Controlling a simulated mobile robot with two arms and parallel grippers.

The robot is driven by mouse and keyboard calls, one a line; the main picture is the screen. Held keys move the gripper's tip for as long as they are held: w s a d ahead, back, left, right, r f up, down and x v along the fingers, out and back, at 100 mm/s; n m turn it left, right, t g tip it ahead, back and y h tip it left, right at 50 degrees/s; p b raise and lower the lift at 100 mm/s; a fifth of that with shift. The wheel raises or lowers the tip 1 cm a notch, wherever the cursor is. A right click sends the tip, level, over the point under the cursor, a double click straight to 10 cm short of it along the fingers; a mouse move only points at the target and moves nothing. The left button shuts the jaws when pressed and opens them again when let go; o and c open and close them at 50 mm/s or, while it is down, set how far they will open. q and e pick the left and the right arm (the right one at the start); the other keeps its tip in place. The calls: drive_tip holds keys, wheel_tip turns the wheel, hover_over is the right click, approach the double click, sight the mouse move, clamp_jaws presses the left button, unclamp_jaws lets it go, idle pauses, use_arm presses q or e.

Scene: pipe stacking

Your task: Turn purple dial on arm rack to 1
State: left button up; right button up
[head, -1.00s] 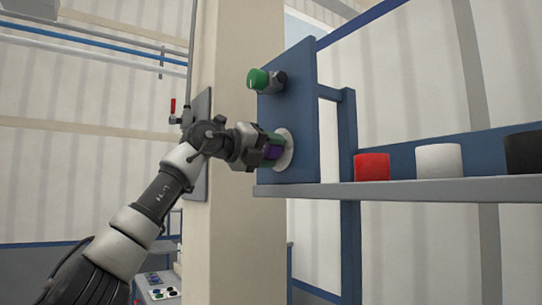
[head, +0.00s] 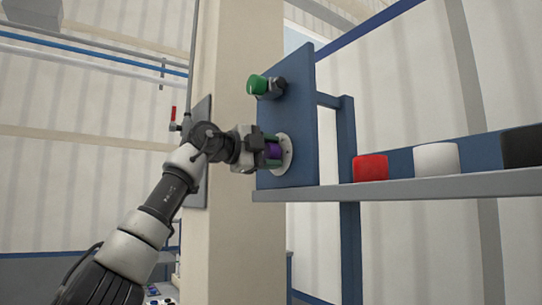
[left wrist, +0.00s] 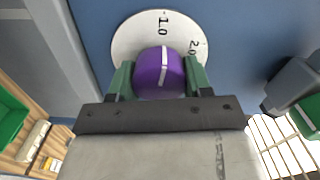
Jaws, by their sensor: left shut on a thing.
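The purple dial (head: 273,151) sits on a round white plate (head: 286,155) on the blue panel of the arm rack (head: 298,120). In the left wrist view the dial (left wrist: 160,70) has a white line near its top, pointing close to the "1.0" mark on the plate (left wrist: 125,45); "2.0" is further right. My left gripper (head: 268,151) is shut on the dial, with its green fingers on either side of it in the left wrist view (left wrist: 158,80). The fingers partly hide the dial. My right gripper is not in view.
A green knob (head: 258,84) on a grey mount sits above the dial on the same panel. A grey shelf (head: 400,187) at right bears a red cylinder (head: 370,168), a white one (head: 437,160) and a black one (head: 522,147). A beige column (head: 235,230) stands behind my arm.

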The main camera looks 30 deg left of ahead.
use_arm(q)
drive_tip(key=shift+n, duration=0.6)
drive_tip(key=o, duration=0.9)
drive_tip(key=shift+a, duration=0.15)
drive_tip(key=shift+s, duration=0.15)
drive_tip(key=shift+s+a+f+b, duration=0.1)
drive_tip(key=shift+s+b, duration=0.2)
drive_tip(key=shift+b, duration=0.15)
drive_tip(key=b+v, duration=0.3)
drive_tip(key=v, duration=0.7)
